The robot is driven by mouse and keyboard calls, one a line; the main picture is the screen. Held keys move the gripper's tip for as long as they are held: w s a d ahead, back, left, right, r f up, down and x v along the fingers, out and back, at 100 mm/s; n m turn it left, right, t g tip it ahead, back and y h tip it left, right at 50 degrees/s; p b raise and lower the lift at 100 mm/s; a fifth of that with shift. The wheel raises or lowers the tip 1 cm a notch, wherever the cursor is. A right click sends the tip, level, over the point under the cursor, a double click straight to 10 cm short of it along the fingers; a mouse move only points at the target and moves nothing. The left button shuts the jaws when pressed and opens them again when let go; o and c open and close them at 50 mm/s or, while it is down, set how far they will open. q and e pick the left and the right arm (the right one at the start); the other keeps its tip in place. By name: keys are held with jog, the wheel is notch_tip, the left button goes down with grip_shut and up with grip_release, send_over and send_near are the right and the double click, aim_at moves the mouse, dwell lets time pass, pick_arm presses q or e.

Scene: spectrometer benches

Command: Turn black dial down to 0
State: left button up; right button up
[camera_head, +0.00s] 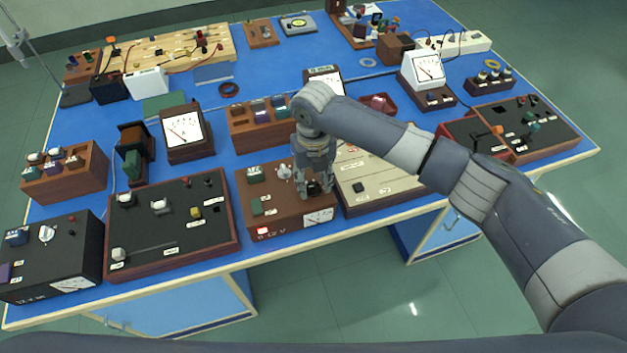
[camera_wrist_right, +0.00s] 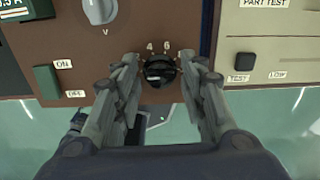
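The black dial (camera_wrist_right: 159,72) sits on the brown power supply box (camera_head: 282,222), which is marked 0-12 V. In the wrist view the marks 4 and 6 show above the dial; other marks are hidden by my fingers, and I cannot tell where its pointer stands. My right gripper (camera_head: 314,189) points down over the box's right part. In the wrist view its two fingers (camera_wrist_right: 160,66) stand on either side of the dial, with a small gap at each side. It is open. My left gripper is not in view.
A grey knob marked V (camera_wrist_right: 100,10) and a green ON/OFF switch (camera_wrist_right: 46,81) are on the same box. A beige test panel (camera_head: 378,180) stands close on the right, a dark panel (camera_head: 170,250) on the left. The bench's front edge is just before the box.

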aim_at(313, 185)
dwell(0.3)
notch_tip(313, 185, up, 12)
dwell(0.5)
jog(key=shift+f, duration=0.1)
